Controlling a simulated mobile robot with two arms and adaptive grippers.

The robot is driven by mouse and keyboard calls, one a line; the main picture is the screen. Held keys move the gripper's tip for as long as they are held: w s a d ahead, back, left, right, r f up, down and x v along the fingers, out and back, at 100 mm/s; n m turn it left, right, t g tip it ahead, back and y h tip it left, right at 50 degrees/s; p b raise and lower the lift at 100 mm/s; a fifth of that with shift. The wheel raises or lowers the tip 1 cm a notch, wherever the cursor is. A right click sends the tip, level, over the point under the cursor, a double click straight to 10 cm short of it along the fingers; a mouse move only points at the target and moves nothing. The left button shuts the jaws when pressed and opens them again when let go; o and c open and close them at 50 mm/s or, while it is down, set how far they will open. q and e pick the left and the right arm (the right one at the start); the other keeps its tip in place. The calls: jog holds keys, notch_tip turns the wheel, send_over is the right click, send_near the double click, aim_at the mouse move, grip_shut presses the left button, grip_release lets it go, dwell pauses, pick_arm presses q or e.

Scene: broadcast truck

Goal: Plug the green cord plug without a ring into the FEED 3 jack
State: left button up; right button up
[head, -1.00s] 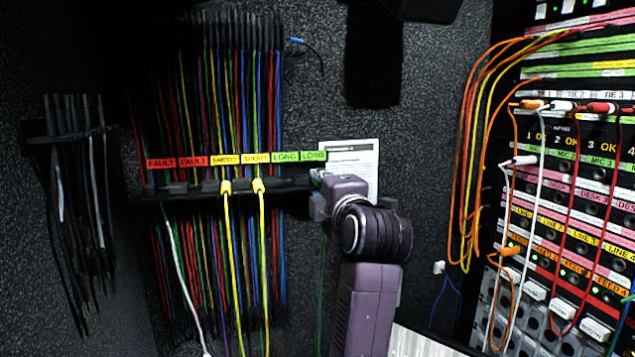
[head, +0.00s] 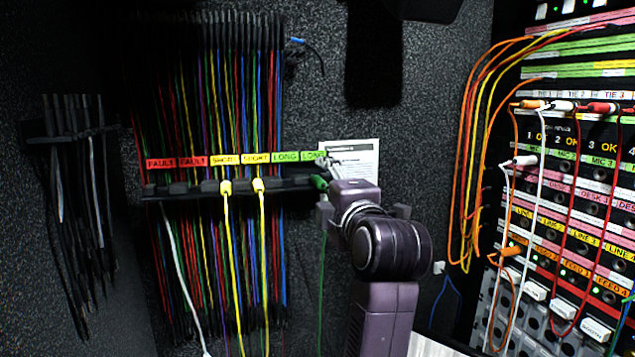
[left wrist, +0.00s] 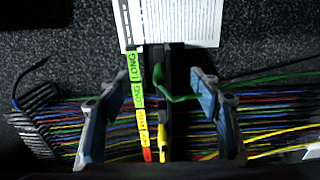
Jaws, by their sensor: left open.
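A green plug (head: 320,183) sits in the dark holder rail under the LONG labels, its green cord hanging down. In the left wrist view the green plug (left wrist: 158,78) lies between my fingers and its cord bends off to the right. Whether it has a ring is too small to tell. My left gripper (head: 330,187) is open around the plug, fingers apart on either side and not visibly touching it. The FEED 3 label (head: 576,269) is in the low orange row of the right panel; its jack is too small to make out clearly. My right gripper is out of view.
Two yellow plugs (head: 226,187) sit in the rail under the SHORT labels. Many coloured cords hang behind it. A white paper sheet (head: 362,160) is on the wall. Orange, white and red cords cross the jack panel (head: 590,215). Black cords (head: 75,180) hang at far left.

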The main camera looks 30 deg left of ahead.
pick_arm(q)
jog(key=v, duration=0.3)
jog(key=shift+s+d, duration=0.25)
jog(key=shift+d, duration=0.05)
jog(key=shift+a, duration=0.1)
